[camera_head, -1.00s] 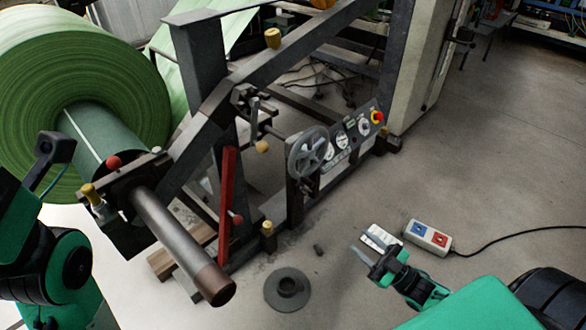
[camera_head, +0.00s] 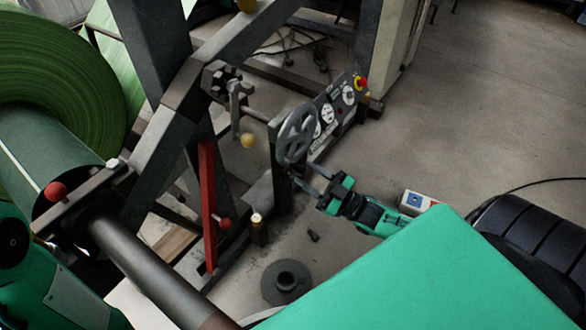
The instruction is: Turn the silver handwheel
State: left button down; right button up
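The silver handwheel (camera_head: 297,134) is a spoked grey wheel mounted upright at the near end of the gauge panel, right of the middle in the head view. My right gripper (camera_head: 303,172) is just below the wheel's lower rim, with its two fingers pointing up and left toward it. The fingers are apart with nothing seen between them. Whether a fingertip touches the rim cannot be told. My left arm shows at the lower left edge; its gripper is out of view.
The gauge panel (camera_head: 333,112) with a red-yellow knob (camera_head: 361,83) stands behind the wheel. A crank with a yellow knob (camera_head: 248,140) and a red lever (camera_head: 208,205) are left of it. A control box (camera_head: 417,201) and a round base (camera_head: 287,282) are on the floor.

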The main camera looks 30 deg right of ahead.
aim_at(292, 164)
jog(key=shift+b+x, duration=0.8)
jog(key=shift+x, duration=1.8)
grip_shut()
